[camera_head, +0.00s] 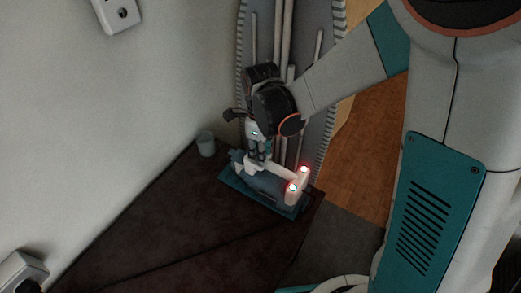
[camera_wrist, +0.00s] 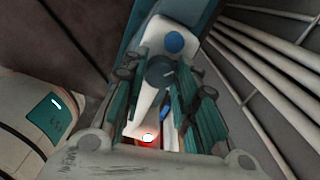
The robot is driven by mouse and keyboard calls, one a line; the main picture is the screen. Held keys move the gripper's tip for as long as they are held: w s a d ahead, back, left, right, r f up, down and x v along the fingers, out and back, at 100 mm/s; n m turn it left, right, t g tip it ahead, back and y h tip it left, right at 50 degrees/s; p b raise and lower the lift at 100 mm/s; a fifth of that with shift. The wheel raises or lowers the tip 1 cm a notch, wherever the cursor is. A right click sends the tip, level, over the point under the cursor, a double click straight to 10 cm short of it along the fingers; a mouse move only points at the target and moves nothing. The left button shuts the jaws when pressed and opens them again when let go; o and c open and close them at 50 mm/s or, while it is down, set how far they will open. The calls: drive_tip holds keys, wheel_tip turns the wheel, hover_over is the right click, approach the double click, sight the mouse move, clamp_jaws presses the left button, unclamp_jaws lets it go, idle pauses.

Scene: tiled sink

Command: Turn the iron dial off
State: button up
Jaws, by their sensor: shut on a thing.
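The iron (camera_head: 268,183) is a blue-grey and white appliance on a teal tray (camera_head: 233,181), near the dark table's far corner. Red-glowing lights (camera_head: 293,187) show at its right end. My gripper (camera_head: 258,158) reaches down onto its left part from above. In the wrist view, a dark round dial (camera_wrist: 160,71) sits on the iron's white body (camera_wrist: 148,103), between the teal fingers of my gripper (camera_wrist: 161,78). The fingers are shut on the dial. A blue round part (camera_wrist: 174,42) lies just beyond it, and a red light (camera_wrist: 147,138) glows nearer the camera. The dial is hidden in the head view.
A pale cup (camera_head: 206,144) stands left of the iron at the table's wall edge. The dark table (camera_head: 190,220) is clear in front. A wall socket (camera_head: 118,14) is at upper left.

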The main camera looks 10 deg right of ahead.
drive_tip(key=shift+n, duration=0.5)
drive_tip(key=o, duration=1.1)
drive_tip(key=shift+r, duration=3.75)
drive_tip(key=shift+c, duration=0.2)
